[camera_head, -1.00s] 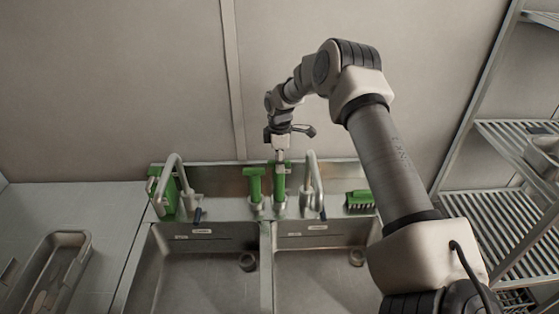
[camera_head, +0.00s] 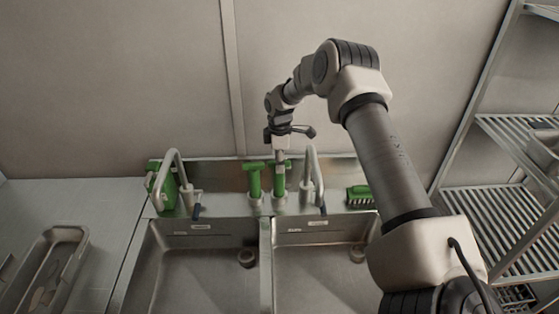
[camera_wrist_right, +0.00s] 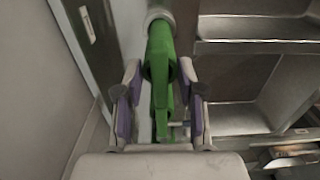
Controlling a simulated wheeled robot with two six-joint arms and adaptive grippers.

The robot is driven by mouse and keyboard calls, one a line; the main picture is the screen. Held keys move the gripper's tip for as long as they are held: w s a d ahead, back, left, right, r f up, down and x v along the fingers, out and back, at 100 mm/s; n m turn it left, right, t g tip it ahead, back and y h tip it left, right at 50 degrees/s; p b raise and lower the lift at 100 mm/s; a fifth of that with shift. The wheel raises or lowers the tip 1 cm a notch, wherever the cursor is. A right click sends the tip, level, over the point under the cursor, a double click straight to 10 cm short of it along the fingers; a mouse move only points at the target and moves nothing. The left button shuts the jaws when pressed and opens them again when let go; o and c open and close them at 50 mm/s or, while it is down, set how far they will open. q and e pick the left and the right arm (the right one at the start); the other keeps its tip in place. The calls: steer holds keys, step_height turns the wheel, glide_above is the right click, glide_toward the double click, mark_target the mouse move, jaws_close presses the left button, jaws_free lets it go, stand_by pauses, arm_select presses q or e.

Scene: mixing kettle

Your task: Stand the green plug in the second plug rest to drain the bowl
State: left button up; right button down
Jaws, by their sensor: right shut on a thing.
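Two green plugs stand side by side upright at the back ledge between the two basins in the head view. The left one (camera_head: 255,182) is free of any gripper. My right gripper (camera_head: 280,157) is above the right green plug (camera_head: 279,183) and is shut on its top. In the wrist view, the gripper fingers (camera_wrist_right: 160,82) with purple pads flank the green plug (camera_wrist_right: 159,60). Its far end meets a pale round plug rest (camera_wrist_right: 158,15); I cannot tell how deep it sits. My left gripper is not in view.
A green brush (camera_head: 359,195) lies at the right of the ledge. The left basin (camera_head: 195,270) and right basin (camera_head: 315,270) look empty.

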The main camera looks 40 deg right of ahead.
steer(key=shift+f, duration=0.2)
steer(key=shift+c, duration=0.7)
jaws_free()
steer(key=shift+r+p, duration=0.95)
steer(key=shift+r, duration=0.45)
steer(key=shift+r+p, duration=0.6)
steer(key=shift+r, duration=1.55)
